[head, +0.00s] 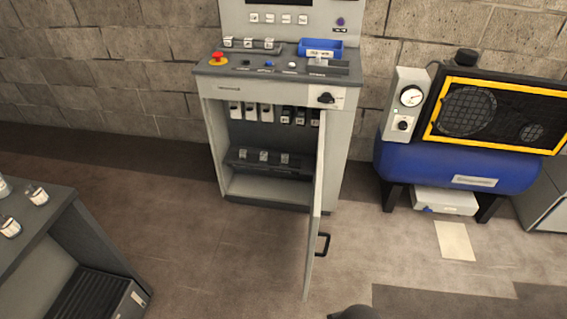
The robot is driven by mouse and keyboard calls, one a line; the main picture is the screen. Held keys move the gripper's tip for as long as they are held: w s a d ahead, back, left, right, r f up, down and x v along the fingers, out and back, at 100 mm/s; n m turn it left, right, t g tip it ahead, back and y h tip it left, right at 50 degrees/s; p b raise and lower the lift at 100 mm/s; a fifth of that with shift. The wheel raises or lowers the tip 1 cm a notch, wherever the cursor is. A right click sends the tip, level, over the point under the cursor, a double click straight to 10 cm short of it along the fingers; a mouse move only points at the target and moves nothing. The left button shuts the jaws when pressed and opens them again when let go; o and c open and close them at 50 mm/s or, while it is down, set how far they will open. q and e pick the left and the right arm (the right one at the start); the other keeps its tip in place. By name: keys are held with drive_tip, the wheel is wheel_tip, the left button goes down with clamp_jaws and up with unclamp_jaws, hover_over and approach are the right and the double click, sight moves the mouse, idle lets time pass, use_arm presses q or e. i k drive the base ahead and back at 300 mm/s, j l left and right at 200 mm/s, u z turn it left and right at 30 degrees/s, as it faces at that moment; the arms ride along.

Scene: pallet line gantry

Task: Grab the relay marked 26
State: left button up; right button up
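The control cabinet (335,155) stands against the wall with its door (315,215) swung open toward me. Inside, a row of several relay-like modules (267,113) hangs along the upper part, light ones at left and darker ones at right. Three small light relay-like blocks (264,156) sit on a dark lower rack. Three more similar blocks (248,43) stand at the back of the console top. Two white-and-dark blocks (37,195) sit on the table at left. The markings are too small to read, so I cannot tell which is 26. Neither gripper is in view.
A blue bin (320,48) and a red emergency button (217,58) are on the console top. The door with its black handle (323,244) juts into the floor space. A blue compressor (455,166) stands at right. A grey table (45,230) is at left. The floor between is clear.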

sight(243, 154)
drive_tip(key=i+j+z, duration=0.25)
drive_tip(key=j, duration=0.2)
drive_tip(key=i+j+z, duration=0.25)
drive_tip(key=j, duration=0.2)
drive_tip(key=j+z, duration=0.3)
drive_tip(key=j, duration=0.15)
drive_tip(key=j+z, duration=0.25)
drive_tip(key=j, duration=0.3)
drive_tip(key=i+j, duration=0.2)
drive_tip(key=j, duration=0.2)
